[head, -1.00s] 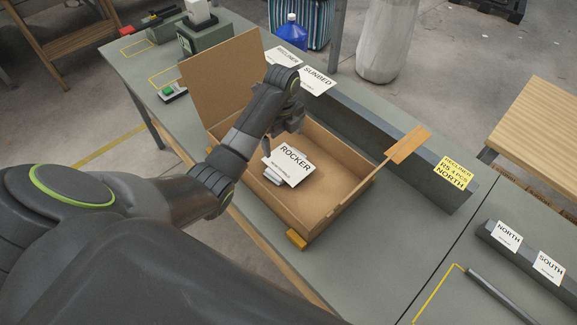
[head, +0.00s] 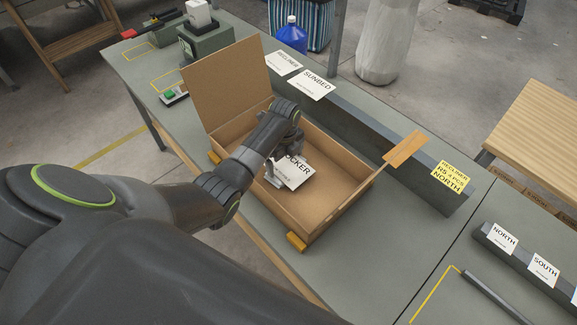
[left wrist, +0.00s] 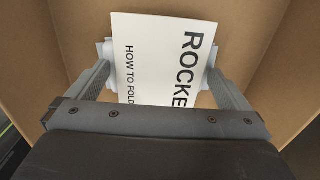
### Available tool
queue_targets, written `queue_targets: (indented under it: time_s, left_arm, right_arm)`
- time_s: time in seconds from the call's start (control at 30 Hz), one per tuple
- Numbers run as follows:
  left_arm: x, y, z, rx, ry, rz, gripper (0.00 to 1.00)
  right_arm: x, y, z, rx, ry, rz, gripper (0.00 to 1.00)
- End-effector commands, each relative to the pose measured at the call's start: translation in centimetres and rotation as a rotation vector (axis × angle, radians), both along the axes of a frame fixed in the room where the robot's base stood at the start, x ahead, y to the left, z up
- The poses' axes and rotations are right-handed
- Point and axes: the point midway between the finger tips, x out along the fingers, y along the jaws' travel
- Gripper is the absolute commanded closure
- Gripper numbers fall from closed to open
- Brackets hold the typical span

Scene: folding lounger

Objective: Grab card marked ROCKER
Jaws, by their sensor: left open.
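The white card marked ROCKER (head: 297,173) is inside the open cardboard box (head: 322,213), tilted up above its floor. The gripper covers its left part in the head view. In the left wrist view the card (left wrist: 155,60) lies between the two fingers, its lettering turned sideways. My left gripper (left wrist: 158,75) is open, with one finger on each side of the card. In the head view my left gripper (head: 281,160) reaches down into the box. I cannot tell whether the fingers touch the card. My right gripper is not in view.
Cards marked RECLINER (head: 283,63) and SUNBED (head: 312,83) lean on a grey rail behind the box. The raised box lid (head: 226,92) stands at the left. An orange strip (head: 406,148) sticks out at the box's right.

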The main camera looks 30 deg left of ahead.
Motion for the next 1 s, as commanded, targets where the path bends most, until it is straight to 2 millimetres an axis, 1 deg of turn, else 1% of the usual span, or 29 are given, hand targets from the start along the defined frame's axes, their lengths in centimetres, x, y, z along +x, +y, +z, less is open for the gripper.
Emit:
queue_targets:
  time_s: [0.07,0.2,0.3,0.53,0.67,0.77,1.0]
  left_arm:
    - [0.0,0.0,0.0,0.000,0.000,0.000,0.01]
    - [0.0,0.0,0.0,0.000,0.000,0.000,0.20]
    - [0.0,0.0,0.0,0.000,0.000,0.000,0.31]
    - [0.0,0.0,0.2,0.000,-0.001,0.000,0.31]
    - [0.1,0.0,1.1,0.000,-0.003,0.000,0.31]
    - [0.1,0.0,2.6,0.000,-0.004,0.000,0.31]
    - [0.2,0.0,7.0,0.001,-0.004,0.000,0.31]
  right_arm:
    - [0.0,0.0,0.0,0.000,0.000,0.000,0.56]
    - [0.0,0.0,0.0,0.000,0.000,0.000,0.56]
    - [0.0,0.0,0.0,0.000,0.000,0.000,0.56]
    - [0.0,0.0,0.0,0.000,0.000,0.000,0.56]
    - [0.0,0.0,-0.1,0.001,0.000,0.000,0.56]
    - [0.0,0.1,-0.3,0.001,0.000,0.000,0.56]
    - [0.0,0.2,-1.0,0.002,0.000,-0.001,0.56]
